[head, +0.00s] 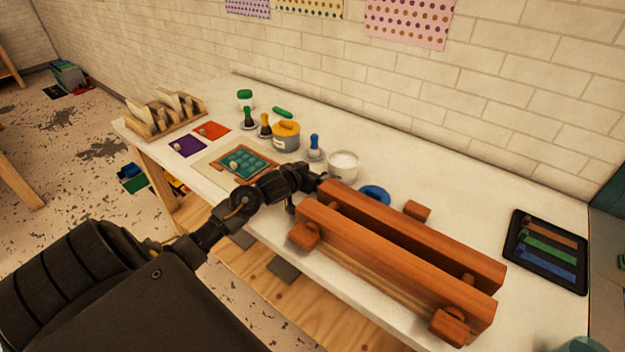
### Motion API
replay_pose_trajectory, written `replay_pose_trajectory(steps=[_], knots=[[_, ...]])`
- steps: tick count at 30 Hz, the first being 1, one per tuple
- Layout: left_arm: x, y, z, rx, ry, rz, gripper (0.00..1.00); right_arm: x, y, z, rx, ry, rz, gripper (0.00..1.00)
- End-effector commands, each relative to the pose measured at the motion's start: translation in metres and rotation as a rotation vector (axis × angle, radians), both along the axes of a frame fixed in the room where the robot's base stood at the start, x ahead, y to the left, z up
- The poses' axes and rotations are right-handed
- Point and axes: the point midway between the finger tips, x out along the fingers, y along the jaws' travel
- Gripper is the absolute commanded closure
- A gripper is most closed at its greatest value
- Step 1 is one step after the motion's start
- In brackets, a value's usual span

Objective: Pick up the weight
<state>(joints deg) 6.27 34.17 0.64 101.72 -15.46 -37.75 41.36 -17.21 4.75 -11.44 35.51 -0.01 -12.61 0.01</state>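No object is clearly marked as the weight. Small pale lumps that could be weights sit on the teal framed board (262,169), the purple square (190,148) and the orange square (211,131). My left gripper (303,190) is over the table's front part, right of the board, beside the left end of a long wooden press (400,265). I see nothing held; its finger gap is unclear. My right gripper is out of view.
A white pot (343,165), a blue-rimmed dish (374,194) and a yellow-lidded grey jar (286,136) stand behind my gripper. A wooden rack (165,120) is at the far left, a black tray (546,250) at the right. The table between press and wall is mostly clear.

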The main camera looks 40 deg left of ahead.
Motion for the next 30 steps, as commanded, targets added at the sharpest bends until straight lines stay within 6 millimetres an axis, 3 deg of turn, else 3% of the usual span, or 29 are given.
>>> replay_pose_trajectory(steps=[2,14,24,30], knots=[[0.0,0.0,0.0,0.0,0.0,0.0,0.29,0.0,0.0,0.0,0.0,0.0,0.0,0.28],[0.0,0.0,0.0,0.0,0.0,0.0,0.81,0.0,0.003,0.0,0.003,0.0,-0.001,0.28],[0.001,0.001,0.006,0.0,-0.007,0.0,0.81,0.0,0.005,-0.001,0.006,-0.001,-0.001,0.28],[0.001,0.001,0.022,0.0,-0.011,0.0,0.81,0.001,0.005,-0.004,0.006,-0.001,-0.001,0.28]])
